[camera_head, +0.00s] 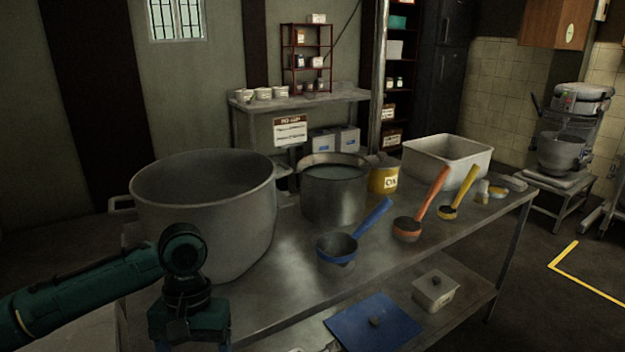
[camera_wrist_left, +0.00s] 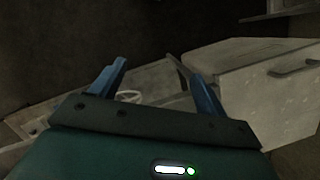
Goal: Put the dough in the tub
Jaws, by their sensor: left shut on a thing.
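A pale rectangular tub (camera_head: 430,160) stands open on the far right part of the steel table. I cannot make out any dough in either view. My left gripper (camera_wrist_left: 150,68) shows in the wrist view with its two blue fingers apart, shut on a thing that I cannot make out. In the head view the left gripper's body (camera_head: 190,322) is low at the left, in front of the large pot; its fingertips are hidden below the picture. My right gripper is not in view.
The steel table (camera_head: 285,280) holds a large pot (camera_head: 205,215), a smaller liquid-filled pot (camera_head: 333,195), a yellow container (camera_head: 383,178), and blue (camera_head: 338,248), orange (camera_head: 407,228) and yellow (camera_head: 448,212) ladles. A mixer (camera_head: 565,150) stands at right. The wrist view shows a pale box (camera_wrist_left: 265,85).

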